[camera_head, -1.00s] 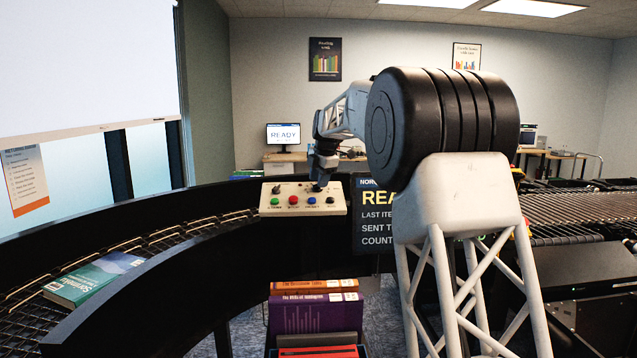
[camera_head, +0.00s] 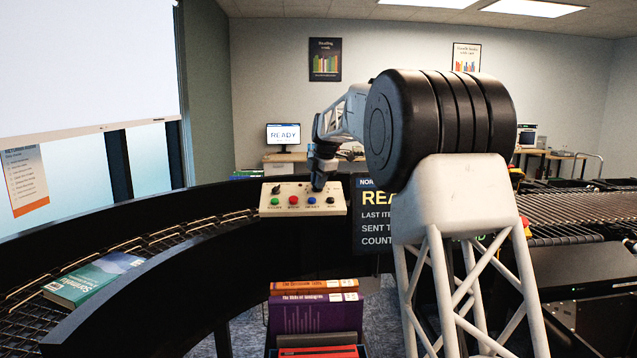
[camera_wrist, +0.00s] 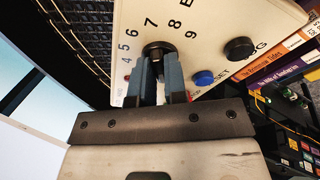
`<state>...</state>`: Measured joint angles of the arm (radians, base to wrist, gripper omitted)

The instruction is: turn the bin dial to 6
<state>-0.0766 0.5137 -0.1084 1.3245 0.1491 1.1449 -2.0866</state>
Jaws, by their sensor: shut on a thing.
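The bin dial is a black knob (camera_wrist: 156,48) on a cream control panel (camera_head: 266,210). In the wrist view the digits 4 to 9 and a letter E are printed around it; 6 and 7 lie just up and left of the knob. Which number its pointer marks is hidden. My gripper (camera_wrist: 160,72) is shut on the knob, one blue-grey finger on each side. In the head view my gripper (camera_head: 318,187) reaches down to the panel's right half and covers the dial.
The panel also has a green button (camera_head: 274,201), a red one (camera_head: 293,201), a blue one (camera_head: 312,201), a black one (camera_head: 331,202) and a left knob (camera_head: 277,189). Books (camera_head: 312,313) stand in front. A green book (camera_head: 92,280) lies on the left roller track.

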